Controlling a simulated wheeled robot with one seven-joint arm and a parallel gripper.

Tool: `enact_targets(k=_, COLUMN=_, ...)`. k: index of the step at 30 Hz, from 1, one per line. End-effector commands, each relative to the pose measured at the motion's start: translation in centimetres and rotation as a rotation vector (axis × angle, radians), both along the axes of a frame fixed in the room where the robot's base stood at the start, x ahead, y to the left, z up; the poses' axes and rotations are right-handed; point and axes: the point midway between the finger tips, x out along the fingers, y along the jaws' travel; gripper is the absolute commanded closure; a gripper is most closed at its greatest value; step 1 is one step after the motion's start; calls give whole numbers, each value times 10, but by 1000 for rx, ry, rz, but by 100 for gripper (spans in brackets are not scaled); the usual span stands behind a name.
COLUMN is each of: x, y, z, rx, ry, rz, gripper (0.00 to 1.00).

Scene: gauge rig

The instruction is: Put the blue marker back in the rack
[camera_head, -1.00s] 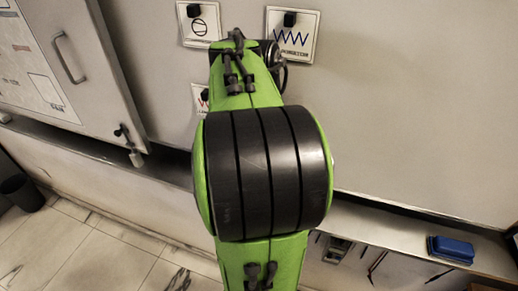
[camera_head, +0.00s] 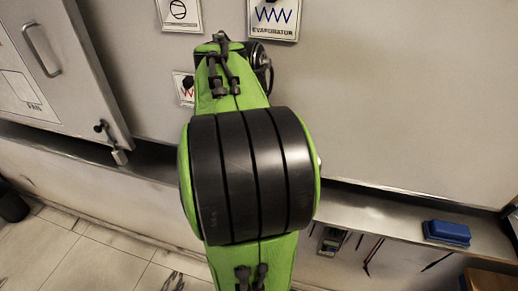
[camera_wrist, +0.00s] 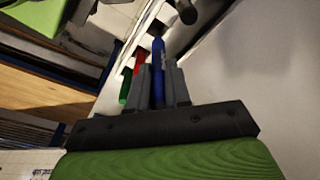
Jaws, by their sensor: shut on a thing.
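My gripper (camera_wrist: 160,85) shows in the wrist view, with its two grey fingers closed on either side of the blue marker (camera_wrist: 158,60). The marker points away from the gripper, and its lower part is hidden between the fingers. A red marker (camera_wrist: 139,60) and a green marker (camera_wrist: 125,88) show just left of the fingers. I cannot clearly make out the rack or whether the blue marker touches it. In the head view my green arm hides the gripper and the marker.
A whiteboard (camera_head: 400,90) stands behind the arm, with an evaporator card (camera_head: 273,15) on it. A blue eraser (camera_head: 447,232) lies on the ledge (camera_head: 385,220) at right. A cabinet door (camera_head: 60,75) with a handle is at left. Tools hang below the ledge.

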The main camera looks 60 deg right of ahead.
Motion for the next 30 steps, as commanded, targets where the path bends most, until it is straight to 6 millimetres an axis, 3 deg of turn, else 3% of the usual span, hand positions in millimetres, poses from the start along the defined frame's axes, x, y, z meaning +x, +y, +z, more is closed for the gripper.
enact_targets(k=11, x=0, y=0, z=-1, rx=0, ry=0, rz=0, gripper=100)
enact_targets(k=30, x=0, y=0, z=-23, rx=0, ry=0, rz=0, gripper=100)
